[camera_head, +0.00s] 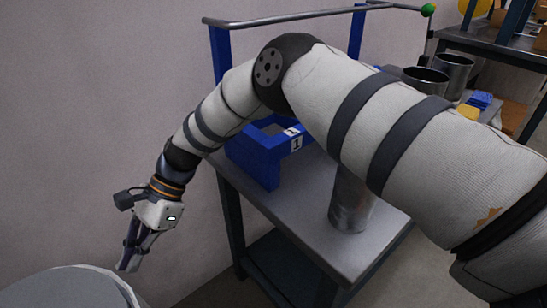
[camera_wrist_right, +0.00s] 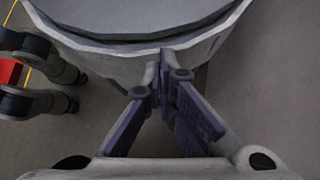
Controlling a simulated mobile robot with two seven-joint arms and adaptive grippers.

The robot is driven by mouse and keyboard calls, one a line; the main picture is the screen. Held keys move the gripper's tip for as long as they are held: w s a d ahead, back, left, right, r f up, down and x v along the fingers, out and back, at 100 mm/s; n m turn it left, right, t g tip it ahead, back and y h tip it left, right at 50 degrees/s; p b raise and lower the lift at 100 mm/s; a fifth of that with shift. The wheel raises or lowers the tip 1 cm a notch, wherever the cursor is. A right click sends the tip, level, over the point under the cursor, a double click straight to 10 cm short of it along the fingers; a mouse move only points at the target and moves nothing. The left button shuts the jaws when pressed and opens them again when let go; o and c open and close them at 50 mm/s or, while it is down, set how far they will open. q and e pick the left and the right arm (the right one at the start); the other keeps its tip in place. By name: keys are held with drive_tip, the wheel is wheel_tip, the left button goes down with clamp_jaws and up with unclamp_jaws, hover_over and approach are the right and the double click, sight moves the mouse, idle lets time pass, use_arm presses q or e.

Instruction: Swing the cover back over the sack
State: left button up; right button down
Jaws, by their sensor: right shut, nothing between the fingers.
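A large pale grey round-edged thing (camera_head: 75,290) shows at the lower left of the head view and fills the top of the right wrist view (camera_wrist_right: 140,38). I cannot tell whether it is the cover or what it closes; no sack can be made out. My right gripper (camera_head: 128,266) points down beside its right edge, shut and empty. In the right wrist view the fingertips (camera_wrist_right: 166,58) are together at its rim; whether they touch it is unclear. My left gripper is out of view.
A grey-topped table (camera_head: 310,225) stands right of my gripper, with a blue stand (camera_head: 262,150) and a metal cylinder (camera_head: 351,200). A blue-posted frame (camera_head: 290,17) rises behind. Metal pots (camera_head: 455,70) stand farther right. A plain wall is at left.

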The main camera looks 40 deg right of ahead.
idle(0.3)
drive_tip(key=v, duration=1.2)
drive_tip(key=shift+s, duration=0.1)
